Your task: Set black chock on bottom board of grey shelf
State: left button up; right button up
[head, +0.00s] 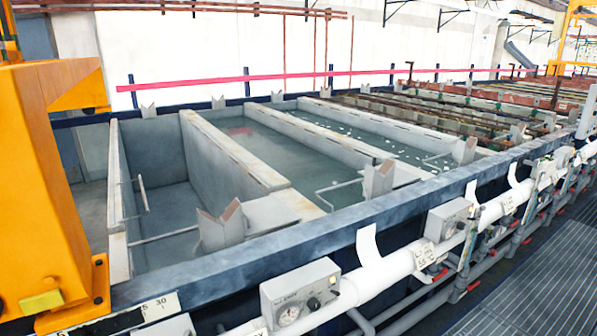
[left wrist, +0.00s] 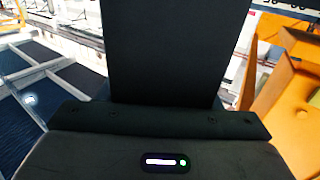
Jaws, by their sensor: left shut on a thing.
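The black chock and the grey shelf cannot be made out in either view. Neither gripper shows in the head view. The left wrist view is filled mostly by a dark upright column and a dark base with a small lit strip, which look like parts of my own body. No fingertips and no held thing can be made out there.
Open grey tanks (head: 235,150) with liquid fill the head view behind a blue-grey rim beam (head: 290,238). White pipes and a control box (head: 300,293) run along the front. An orange machine frame (head: 45,190) stands at left. Grating floor (head: 545,285) lies at lower right.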

pick_arm(q)
jog(key=s, duration=0.3)
jog(key=shift+s+d+f, duration=0.25)
jog(key=shift+d+f, duration=0.05)
jog(key=shift+d, duration=0.1)
jog(key=f+b, duration=0.5)
jog(key=shift+w, duration=0.25)
jog(key=shift+f+b, duration=0.35)
jog(key=shift+b, duration=0.05)
jog(key=shift+s, duration=0.1)
